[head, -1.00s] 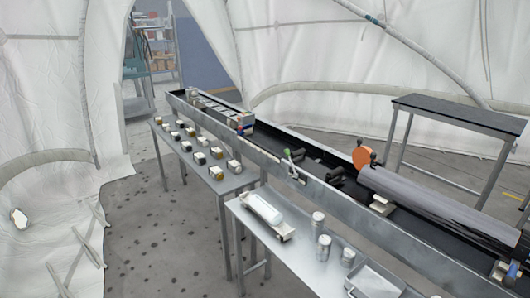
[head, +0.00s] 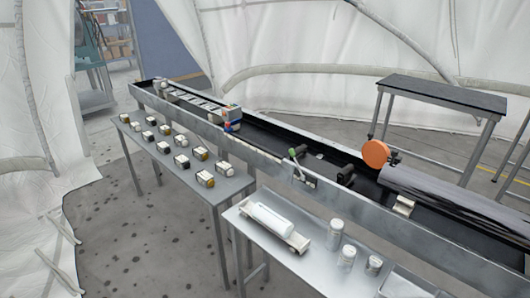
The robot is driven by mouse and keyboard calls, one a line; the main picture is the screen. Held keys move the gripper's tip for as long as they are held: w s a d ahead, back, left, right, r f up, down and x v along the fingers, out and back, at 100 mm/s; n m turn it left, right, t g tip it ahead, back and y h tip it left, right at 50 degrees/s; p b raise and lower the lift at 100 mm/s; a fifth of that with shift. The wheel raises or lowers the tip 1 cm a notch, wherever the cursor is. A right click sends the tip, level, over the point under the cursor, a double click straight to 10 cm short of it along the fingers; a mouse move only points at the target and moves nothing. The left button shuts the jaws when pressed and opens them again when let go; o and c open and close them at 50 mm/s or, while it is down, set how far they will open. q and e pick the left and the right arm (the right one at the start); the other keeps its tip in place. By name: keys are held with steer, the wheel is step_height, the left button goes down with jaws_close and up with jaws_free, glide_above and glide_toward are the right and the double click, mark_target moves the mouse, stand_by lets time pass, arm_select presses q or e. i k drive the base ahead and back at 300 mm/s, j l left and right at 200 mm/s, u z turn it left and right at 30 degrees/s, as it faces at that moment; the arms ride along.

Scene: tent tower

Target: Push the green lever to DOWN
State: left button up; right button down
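The green lever (head: 293,153) is a small green-tipped handle on the near side wall of the long metal trough (head: 225,144). It stands roughly upright with a slight lean, and its mount sits beside a small pale plate (head: 305,179) on the wall. Any DOWN marking is too small to read. Neither of my grippers shows in the head view, and nothing touches the lever.
A table (head: 185,178) with several small blocks stands along the trough's near side. A nearer table (head: 305,262) holds a white cylinder on a tray (head: 272,228) and several cans. An orange disc (head: 375,154) and grey roll lie in the trough. Floor at lower left is clear.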

mark_target(292, 151)
steer(key=i+j+u, duration=0.1)
steer(key=i+j, duration=0.45)
steer(key=j, duration=0.2)
steer(key=i+j+u, duration=0.15)
steer(key=i+j, duration=0.4)
steer(key=j, duration=0.2)
